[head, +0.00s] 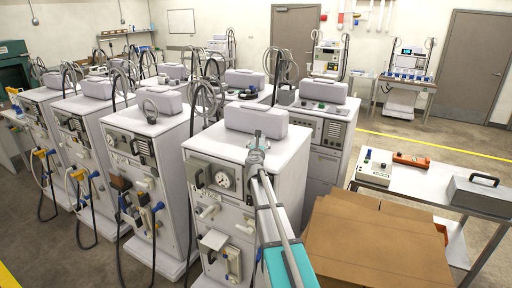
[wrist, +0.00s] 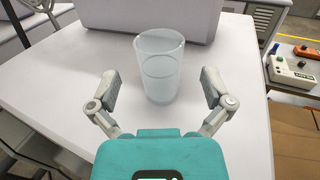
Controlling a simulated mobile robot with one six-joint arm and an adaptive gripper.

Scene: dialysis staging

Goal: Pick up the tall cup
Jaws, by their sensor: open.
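The tall cup (wrist: 160,68) is clear, pale glass or plastic and stands upright on the white top of a machine (wrist: 60,85). My gripper (wrist: 160,88) is open, with one finger to the left and one to the right of the cup in the wrist view. Clear gaps show on both sides, and neither finger touches it. The cup looks empty. In the head view my gripper (head: 257,152) is over the top of the nearest machine (head: 285,158), and the cup is hard to make out there.
A grey case (head: 257,120) sits on the same top behind the cup. Rows of similar machines (head: 145,125) stand to the left. At right are a cardboard box (head: 375,245) and a white table (head: 425,183) with a control box (head: 374,173), an orange device (head: 411,160) and a toolbox (head: 480,193).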

